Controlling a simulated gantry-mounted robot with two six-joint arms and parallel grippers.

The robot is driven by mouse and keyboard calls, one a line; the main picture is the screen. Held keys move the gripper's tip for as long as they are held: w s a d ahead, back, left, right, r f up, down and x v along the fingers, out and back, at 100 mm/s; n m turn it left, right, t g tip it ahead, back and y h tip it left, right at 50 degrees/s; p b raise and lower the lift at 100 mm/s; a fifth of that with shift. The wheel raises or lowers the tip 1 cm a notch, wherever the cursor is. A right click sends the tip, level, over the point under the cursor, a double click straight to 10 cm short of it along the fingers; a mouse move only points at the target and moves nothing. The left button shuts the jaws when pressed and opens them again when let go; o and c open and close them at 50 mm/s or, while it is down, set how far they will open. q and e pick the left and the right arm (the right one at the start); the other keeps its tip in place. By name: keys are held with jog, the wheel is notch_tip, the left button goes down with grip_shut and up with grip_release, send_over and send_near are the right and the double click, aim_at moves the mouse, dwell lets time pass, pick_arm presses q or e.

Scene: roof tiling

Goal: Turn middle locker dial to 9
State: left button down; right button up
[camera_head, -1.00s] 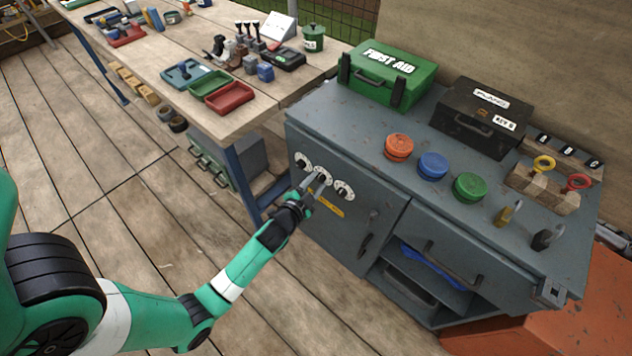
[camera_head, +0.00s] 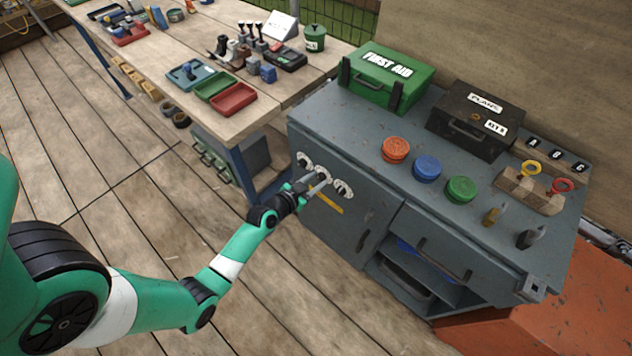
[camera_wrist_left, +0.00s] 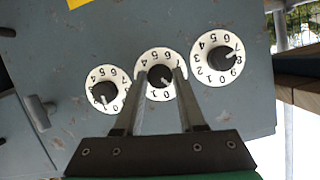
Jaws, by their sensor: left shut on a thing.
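The grey locker (camera_head: 345,225) has a row of three white numbered dials on its front. The middle dial (camera_wrist_left: 160,55) has a dark round knob (camera_wrist_left: 160,77) with a pale pointer mark aimed toward the lower right of the wrist picture. My left gripper (camera_head: 318,181) is at this dial in the head view. In the wrist view its two fingers (camera_wrist_left: 160,76) sit on either side of the knob, shut on it. The fingers hide parts of the digit ring. The other two dials (camera_wrist_left: 105,88) (camera_wrist_left: 217,66) stand clear of the fingers. My right gripper is not in view.
A yellow label (camera_head: 330,204) is below the dials, and a dark door handle (camera_head: 363,240) is lower right. Coloured round knobs (camera_head: 427,167), a first aid box (camera_head: 388,75) and a black box (camera_head: 474,118) are on top. A wooden workbench (camera_head: 150,75) stands to the left.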

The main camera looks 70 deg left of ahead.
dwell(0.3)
pick_arm(q)
jog(key=c, duration=0.5)
grip_release()
jog(key=p+v, duration=0.2)
jog(key=v, duration=0.9)
jog(key=shift+s, duration=0.25)
jog(key=shift+r, duration=0.15)
